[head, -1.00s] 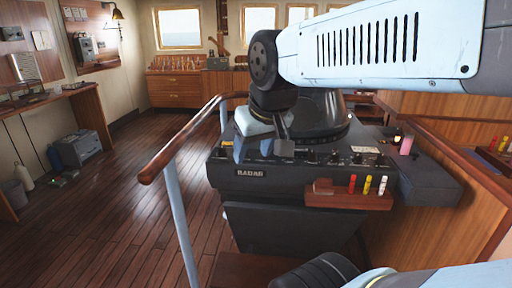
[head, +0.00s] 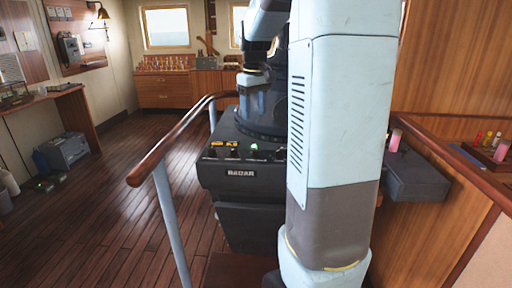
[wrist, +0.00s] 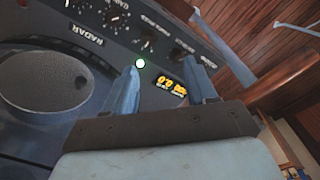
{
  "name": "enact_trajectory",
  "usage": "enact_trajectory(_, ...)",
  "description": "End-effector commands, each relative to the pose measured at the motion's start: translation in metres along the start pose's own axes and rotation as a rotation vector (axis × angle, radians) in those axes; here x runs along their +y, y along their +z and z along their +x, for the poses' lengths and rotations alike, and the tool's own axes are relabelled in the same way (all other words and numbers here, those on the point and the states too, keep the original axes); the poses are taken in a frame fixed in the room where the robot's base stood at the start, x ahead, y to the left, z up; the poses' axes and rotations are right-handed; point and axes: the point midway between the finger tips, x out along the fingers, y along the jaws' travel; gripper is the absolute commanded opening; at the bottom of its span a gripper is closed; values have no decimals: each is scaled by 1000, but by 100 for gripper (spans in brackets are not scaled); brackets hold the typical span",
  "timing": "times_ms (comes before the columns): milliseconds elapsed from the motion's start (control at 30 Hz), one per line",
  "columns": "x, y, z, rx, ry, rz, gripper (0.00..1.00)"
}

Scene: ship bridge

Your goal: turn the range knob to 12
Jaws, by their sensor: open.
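The dark radar console (head: 222,186) stands in the middle of the head view, its right part hidden behind my arm. Its panel carries several small black knobs, a lit green lamp (head: 254,147) and a yellow digital display (head: 224,143). In the wrist view the panel shows with knobs (wrist: 148,43) along its strip, the green lamp (wrist: 140,63) and the display (wrist: 170,88). The knob labels are too small to tell which is range. My gripper (head: 256,112) is above the panel; in the wrist view its fingers (wrist: 164,68) are apart, with no knob held between them.
A wooden handrail (head: 170,150) on a pale post (head: 172,220) runs along the console's left side.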

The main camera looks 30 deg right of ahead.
Motion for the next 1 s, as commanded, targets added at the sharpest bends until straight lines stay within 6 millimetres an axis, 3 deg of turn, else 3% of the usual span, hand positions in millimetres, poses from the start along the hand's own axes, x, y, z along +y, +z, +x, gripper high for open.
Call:
enact_trajectory(200, 25, -15, 13, -44, -9, -16, 56)
enact_trajectory(467, 28, -16, 32, -50, -11, -21, 56)
enact_trajectory(1000, 26, -12, 124, -50, -11, -20, 56)
